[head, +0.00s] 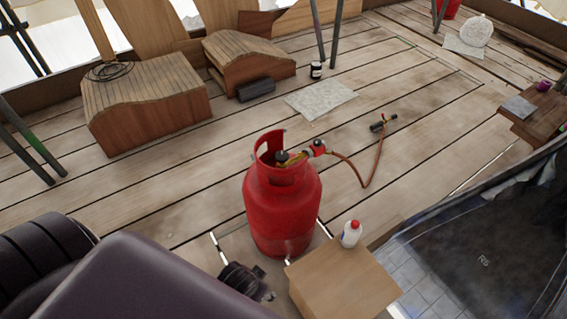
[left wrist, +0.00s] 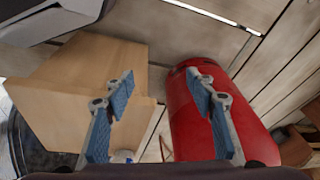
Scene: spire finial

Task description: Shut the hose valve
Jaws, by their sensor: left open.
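A red gas cylinder (head: 283,210) stands upright on the deck in the head view. Inside its collar is a brass fitting with a black knob (head: 282,156). A red-capped valve (head: 318,147) sits at the hose end, right of the collar; its setting is too small to tell. An orange hose (head: 365,180) runs from it to a small dark torch (head: 383,122). My left gripper (left wrist: 160,98) is open and empty in the left wrist view, between the box and the cylinder (left wrist: 200,125). The valve is not in that view. My right gripper is not in view.
A wooden box (head: 342,280) with a white red-capped bottle (head: 351,233) stands right of the cylinder's base. Shingled wooden pieces (head: 145,95) and a grey sheet (head: 320,97) lie behind. A dark mat (head: 470,250) is at right. Planks around the hose are mostly clear.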

